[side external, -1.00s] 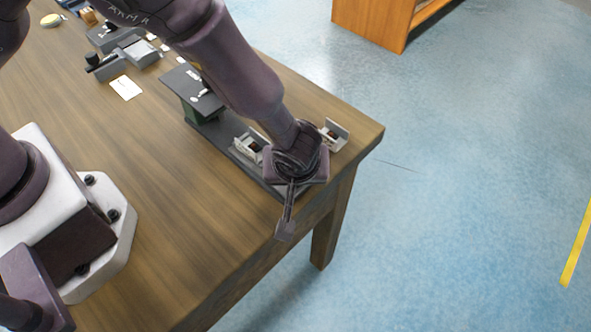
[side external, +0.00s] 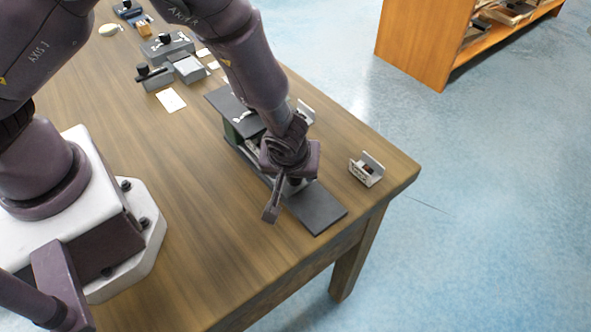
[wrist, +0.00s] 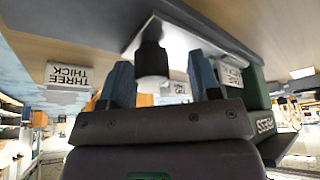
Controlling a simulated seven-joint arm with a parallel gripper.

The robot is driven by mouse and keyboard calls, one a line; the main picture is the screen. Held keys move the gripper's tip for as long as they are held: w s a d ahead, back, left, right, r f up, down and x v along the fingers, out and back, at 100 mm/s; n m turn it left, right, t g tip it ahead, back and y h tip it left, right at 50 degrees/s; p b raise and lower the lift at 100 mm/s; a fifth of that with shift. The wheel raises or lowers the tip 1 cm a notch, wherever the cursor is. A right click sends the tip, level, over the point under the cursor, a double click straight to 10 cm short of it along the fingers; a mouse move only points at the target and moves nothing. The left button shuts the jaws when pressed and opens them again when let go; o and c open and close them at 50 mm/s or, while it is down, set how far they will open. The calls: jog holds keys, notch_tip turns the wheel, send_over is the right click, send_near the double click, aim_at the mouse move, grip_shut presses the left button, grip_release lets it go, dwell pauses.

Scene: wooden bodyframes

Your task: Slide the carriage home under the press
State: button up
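The press (side external: 228,100) has a dark top plate over a green body and stands on a dark base strip (side external: 318,208). The pale metal carriage (wrist: 205,36) carries a black knob (wrist: 152,62). In the side view the carriage is mostly hidden by my wrist, close to the press opening. My gripper (side external: 287,180) is low over the strip. In the wrist view its two blue fingers (wrist: 155,85) stand on either side of the knob, with a gap on the right; contact on the left is unclear. The green press side (wrist: 262,125) is at right.
A small pale holder with a dark piece (side external: 366,170) stands right of the strip near the table edge. Grey blocks with black knobs (side external: 155,77) and a white card (side external: 171,100) lie at the back left. The front of the wooden table (side external: 215,250) is clear.

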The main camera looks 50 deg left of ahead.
jog(key=shift+d, duration=0.15)
jog(key=shift+d+r, duration=0.1)
jog(key=shift+r, duration=0.15)
jog(key=v, duration=1.2)
jog(key=shift+r, duration=0.25)
jog(key=shift+s, duration=0.1)
